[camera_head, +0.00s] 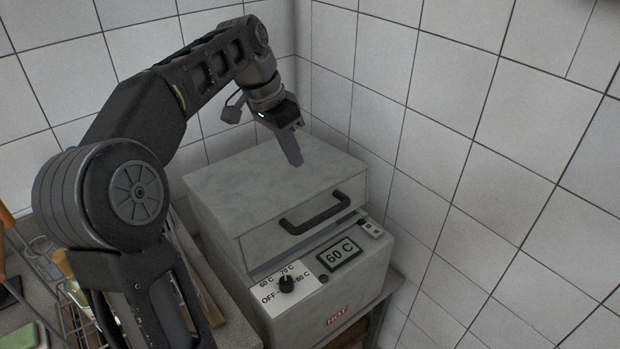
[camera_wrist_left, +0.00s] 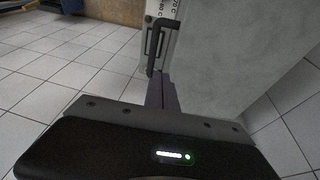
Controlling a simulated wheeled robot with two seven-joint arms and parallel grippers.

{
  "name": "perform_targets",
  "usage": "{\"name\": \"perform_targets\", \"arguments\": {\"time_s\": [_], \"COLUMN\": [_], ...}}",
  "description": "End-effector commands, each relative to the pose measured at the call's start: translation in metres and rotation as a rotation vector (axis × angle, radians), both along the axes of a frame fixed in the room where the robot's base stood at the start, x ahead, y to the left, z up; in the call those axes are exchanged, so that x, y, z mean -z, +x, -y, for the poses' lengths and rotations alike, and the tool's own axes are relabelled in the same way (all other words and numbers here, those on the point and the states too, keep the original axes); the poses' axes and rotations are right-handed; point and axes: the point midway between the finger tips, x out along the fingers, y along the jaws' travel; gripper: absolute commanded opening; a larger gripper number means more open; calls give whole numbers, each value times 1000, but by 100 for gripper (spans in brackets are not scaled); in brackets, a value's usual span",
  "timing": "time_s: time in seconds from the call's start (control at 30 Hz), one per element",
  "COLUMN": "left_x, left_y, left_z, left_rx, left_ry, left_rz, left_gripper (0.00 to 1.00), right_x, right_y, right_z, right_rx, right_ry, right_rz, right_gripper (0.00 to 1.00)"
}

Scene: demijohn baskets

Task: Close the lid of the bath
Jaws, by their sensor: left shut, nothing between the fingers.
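The bath (camera_head: 345,282) is a grey box with a dial, a 60 C display and a red HOT label on its front. Its grey lid (camera_head: 240,190) lies over the top, with a dark bar handle (camera_head: 315,213) on its front face. A narrow gap shows between lid and body at the front. My left gripper (camera_head: 296,163) is shut and empty, fingers pointing down at the lid's top near the back; I cannot tell whether they touch it. In the left wrist view the shut fingers (camera_wrist_left: 162,92) point toward the handle (camera_wrist_left: 158,42) beside the grey lid surface (camera_wrist_left: 235,50). My right gripper is not in view.
White tiled walls (camera_head: 450,130) stand close behind and to the right of the bath. A wire rack (camera_head: 65,300) with small items stands at the lower left, beside my left arm. Tiled floor (camera_wrist_left: 50,60) shows in the left wrist view.

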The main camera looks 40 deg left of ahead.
Motion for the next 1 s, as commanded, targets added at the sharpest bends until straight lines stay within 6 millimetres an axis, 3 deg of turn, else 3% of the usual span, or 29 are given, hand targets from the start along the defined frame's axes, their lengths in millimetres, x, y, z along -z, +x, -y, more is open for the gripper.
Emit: {"name": "perform_targets", "arguments": {"time_s": [0.47,0.8,0.93,1.0], "left_x": [9,58,80,87], "left_y": [2,12,18,21], "left_z": [2,11,16,19], "left_rx": [0,1,2,2], "left_ry": [-1,-2,-2,-2], "left_rz": [0,-1,-3,-6], "left_gripper": [0,0,0,0], "right_x": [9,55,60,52], "right_y": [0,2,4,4], "right_z": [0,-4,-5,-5], "right_rx": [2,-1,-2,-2], "right_ry": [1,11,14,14], "right_rz": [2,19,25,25], "right_gripper": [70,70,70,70]}}
